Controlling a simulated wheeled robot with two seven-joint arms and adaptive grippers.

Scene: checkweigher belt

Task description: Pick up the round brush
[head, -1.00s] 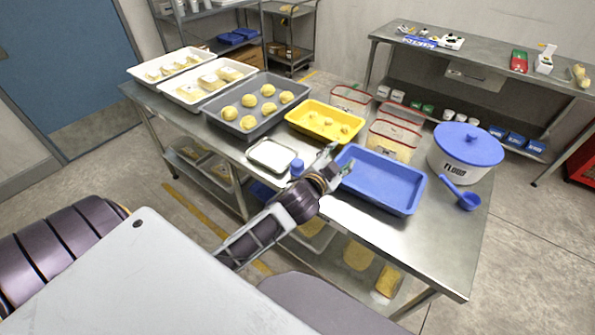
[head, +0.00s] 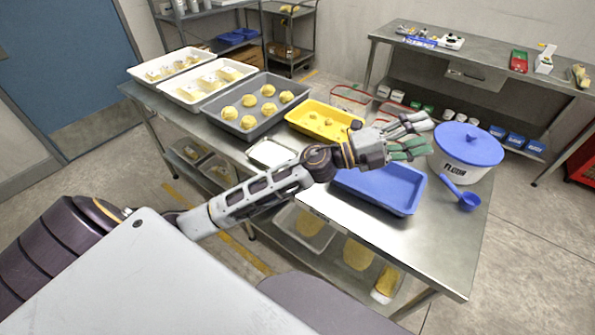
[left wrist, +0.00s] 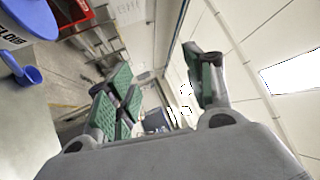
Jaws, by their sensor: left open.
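I cannot make out a round brush for sure in either view now. My left gripper (head: 418,138) is open and empty above the blue tray (head: 382,186), its fingers pointing right toward the white flour tub (head: 466,152). In the left wrist view the green-padded fingers of this gripper (left wrist: 165,82) stand apart with nothing between them. My left arm hides part of the steel table around the small white-bottomed tray (head: 270,152). My right gripper is not in view.
A blue scoop (head: 462,197) lies on the table (head: 430,250) right of the blue tray. A yellow tray (head: 300,125) and a grey dough tray (head: 262,84) stand farther left. Another steel table (head: 480,58) with small items stands behind. The table's front right corner is clear.

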